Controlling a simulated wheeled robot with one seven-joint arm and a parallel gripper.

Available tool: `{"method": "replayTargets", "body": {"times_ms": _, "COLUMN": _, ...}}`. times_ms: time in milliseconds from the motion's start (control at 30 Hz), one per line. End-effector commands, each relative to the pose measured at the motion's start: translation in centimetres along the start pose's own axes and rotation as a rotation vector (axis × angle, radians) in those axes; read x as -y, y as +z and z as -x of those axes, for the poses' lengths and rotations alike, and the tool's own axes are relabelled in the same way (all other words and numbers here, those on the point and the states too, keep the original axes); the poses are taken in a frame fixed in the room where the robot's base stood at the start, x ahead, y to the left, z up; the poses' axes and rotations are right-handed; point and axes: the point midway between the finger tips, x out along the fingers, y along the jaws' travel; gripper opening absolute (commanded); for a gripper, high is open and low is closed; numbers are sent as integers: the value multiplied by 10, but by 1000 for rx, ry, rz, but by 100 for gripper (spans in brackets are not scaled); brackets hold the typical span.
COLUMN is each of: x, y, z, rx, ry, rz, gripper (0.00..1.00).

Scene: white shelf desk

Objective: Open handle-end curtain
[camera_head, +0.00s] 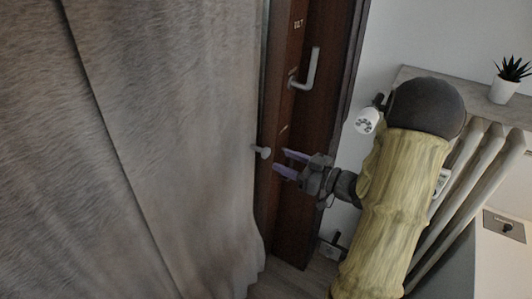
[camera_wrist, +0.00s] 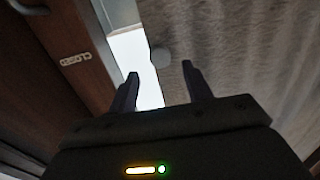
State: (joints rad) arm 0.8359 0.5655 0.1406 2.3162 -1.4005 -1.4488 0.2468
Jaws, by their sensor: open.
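A grey-brown curtain (camera_head: 165,140) hangs in long folds over the left half of the head view.
A dark wooden frame (camera_head: 318,130) with a metal handle (camera_head: 308,70) stands behind my gripper. A white radiator (camera_head: 470,170) and a shelf (camera_head: 420,74) with a potted plant (camera_head: 508,82) are at the right. A bright gap (camera_wrist: 135,65) shows beside the curtain in the wrist view.

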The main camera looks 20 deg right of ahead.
Motion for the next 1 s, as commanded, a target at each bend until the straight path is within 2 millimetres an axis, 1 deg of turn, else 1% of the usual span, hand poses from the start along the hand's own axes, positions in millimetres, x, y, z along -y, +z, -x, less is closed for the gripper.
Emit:
{"method": "replayTargets", "body": {"times_ms": 33, "x": 1, "y": 0, "z": -10, "rx": -1, "ry": -5, "rz": 0, "gripper": 50}}
{"method": "replayTargets", "body": {"times_ms": 200, "x": 1, "y": 0, "z": -40, "rx": -1, "ry": -5, "rz": 1, "gripper": 50}}
{"method": "replayTargets", "body": {"times_ms": 300, "x": 1, "y": 0, "z": -55, "rx": 0, "ry": -3, "rz": 1, "gripper": 50}}
{"method": "replayTargets", "body": {"times_ms": 400, "x": 1, "y": 0, "z": -66, "rx": -1, "ry": -2, "rz": 0, "gripper": 50}}
{"method": "replayTargets", "body": {"times_ms": 533, "x": 0, "y": 0, "z": -72, "rx": 0, "ry": -1, "rz": 0, "gripper": 50}}
{"method": "replayTargets", "body": {"times_ms": 767, "x": 0, "y": 0, "z": -72, "rx": 0, "ry": 0, "rz": 0, "gripper": 50}}
{"method": "replayTargets", "body": {"times_ms": 867, "x": 0, "y": 0, "z": -72, "rx": 0, "ry": 0, "rz": 0, "gripper": 32}}
{"method": "replayTargets", "body": {"times_ms": 1000, "x": 0, "y": 0, "z": -72, "rx": 0, "ry": 0, "rz": 0, "gripper": 4}}
